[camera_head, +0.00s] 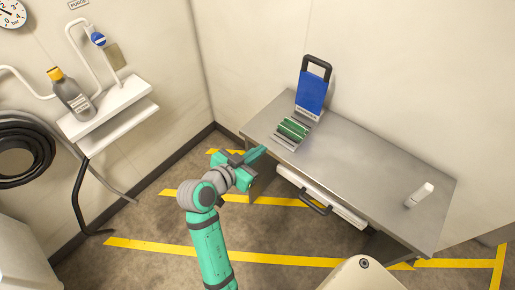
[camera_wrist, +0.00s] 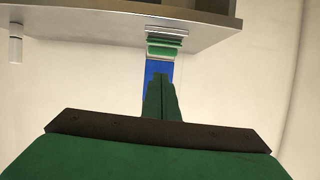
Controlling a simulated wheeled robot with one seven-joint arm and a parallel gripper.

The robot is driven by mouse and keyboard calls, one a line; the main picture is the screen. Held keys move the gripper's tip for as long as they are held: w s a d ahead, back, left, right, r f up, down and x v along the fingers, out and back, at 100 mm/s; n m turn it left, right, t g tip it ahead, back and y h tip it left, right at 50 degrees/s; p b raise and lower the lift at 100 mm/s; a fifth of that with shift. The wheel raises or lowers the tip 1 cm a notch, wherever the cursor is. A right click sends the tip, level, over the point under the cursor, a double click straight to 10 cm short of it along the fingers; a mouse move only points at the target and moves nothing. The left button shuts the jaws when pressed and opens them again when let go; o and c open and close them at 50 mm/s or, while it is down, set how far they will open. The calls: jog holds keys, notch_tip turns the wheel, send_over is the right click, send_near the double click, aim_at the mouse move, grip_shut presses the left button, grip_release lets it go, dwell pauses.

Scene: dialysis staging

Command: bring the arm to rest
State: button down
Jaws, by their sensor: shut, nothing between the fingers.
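My gripper (camera_head: 256,154) is shut and empty. It is held in the air at the left front corner of the metal table, beside the table edge. In the wrist view my gripper's fingers (camera_wrist: 162,98) are together, with a blue panel partly hidden behind them. My green arm reaches up from the bottom of the head view, bent at the grey joint.
The metal table (camera_head: 370,178) bears a blue panel with a black handle (camera_head: 311,92), a green-and-silver rack (camera_head: 292,131) and a white bottle (camera_head: 420,195). Its drawer (camera_head: 322,195) sticks out at the front. A wall shelf (camera_head: 108,107) with a grey bottle (camera_head: 73,96) is at left.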

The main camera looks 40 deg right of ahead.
jog(key=w+r+n+t, duration=0.4)
jog(key=n+t, duration=0.4)
jog(key=n, duration=0.1)
jog(key=s+a+f+n+t+y, duration=0.2)
jog(key=s+a+f+n+y, duration=0.4)
jog(key=a, duration=0.3)
jog(key=s+a+f+n+t+y, duration=0.2)
jog(key=s+a+f+n+y, duration=0.25)
jog(key=s+a+f, duration=0.45)
jog(key=s+a+r+m+y, duration=0.3)
jog(key=s+a, duration=0.9)
jog(key=a, duration=0.2)
jog(key=shift+s+t, duration=0.35)
jog(key=shift+t, duration=0.05)
